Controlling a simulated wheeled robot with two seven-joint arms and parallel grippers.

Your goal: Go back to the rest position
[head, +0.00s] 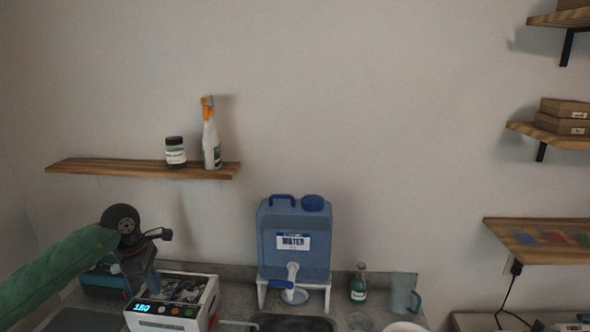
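My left arm comes in from the left in a green sleeve with a dark round wrist joint. My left gripper (148,278) points down below that joint, over the counter at the lower left. It is just behind or above a white box-shaped device (172,312) with a lit display and several coloured buttons. The fingers are small and dark and partly hidden, so I cannot tell whether they are open or shut, or touching the device. My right gripper and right arm are not in view.
A blue water container (294,258) on a white stand is at the middle of the counter. A small bottle (358,284) and a clear pitcher (402,295) stand right of it. A wall shelf (110,168) holds a jar (175,152) and a spray bottle (211,142). More shelves are at right.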

